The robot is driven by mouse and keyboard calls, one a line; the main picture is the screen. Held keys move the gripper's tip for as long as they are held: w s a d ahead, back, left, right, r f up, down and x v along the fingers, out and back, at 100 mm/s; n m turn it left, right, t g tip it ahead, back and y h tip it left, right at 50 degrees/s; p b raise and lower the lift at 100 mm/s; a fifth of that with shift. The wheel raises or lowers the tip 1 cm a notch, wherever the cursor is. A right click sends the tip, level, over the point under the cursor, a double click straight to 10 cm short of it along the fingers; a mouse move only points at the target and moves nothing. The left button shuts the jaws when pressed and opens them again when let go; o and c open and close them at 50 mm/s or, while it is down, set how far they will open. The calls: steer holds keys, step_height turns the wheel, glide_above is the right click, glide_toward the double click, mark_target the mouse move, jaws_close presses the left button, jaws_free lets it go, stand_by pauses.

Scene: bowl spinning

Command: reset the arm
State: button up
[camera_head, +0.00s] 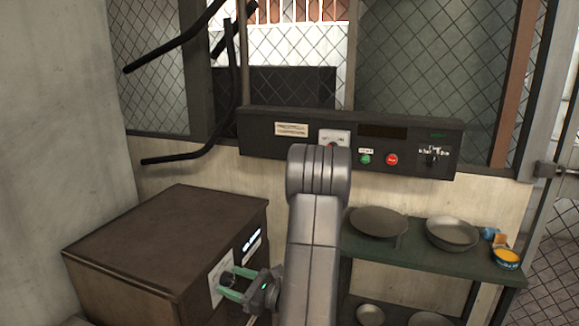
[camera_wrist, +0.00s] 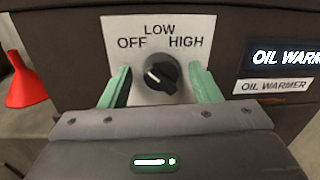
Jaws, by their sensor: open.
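My gripper (camera_head: 235,285) is at the front face of a brown box-shaped oil warmer (camera_head: 165,235), at the lower left in the head view. In the wrist view my gripper (camera_wrist: 160,88) has its two green fingers apart, one on each side of a black knob (camera_wrist: 162,74). The fingers look clear of the knob, with visible gaps. The knob sits on a white plate (camera_wrist: 120,35) marked OFF, LOW and HIGH. Its white mark points to the upper left, towards OFF. My grey arm crosses the middle of the head view and hides part of the wall and shelf.
A green shelf (camera_head: 455,262) at the right holds two dark pans, a yellow-blue tin (camera_head: 507,258) and a small orange-blue item. A control panel (camera_head: 270,130) with green and red buttons is on the wall. A red funnel (camera_wrist: 24,82) stands left of the warmer.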

steer(key=s+d+m+p, duration=0.2)
steer(key=s+d+m, duration=0.1)
steer(key=d, duration=0.5)
steer(key=shift+s+d, duration=0.25)
steer(key=shift+s, duration=0.05)
steer(key=shift+r, duration=0.1)
stand_by(0.5)
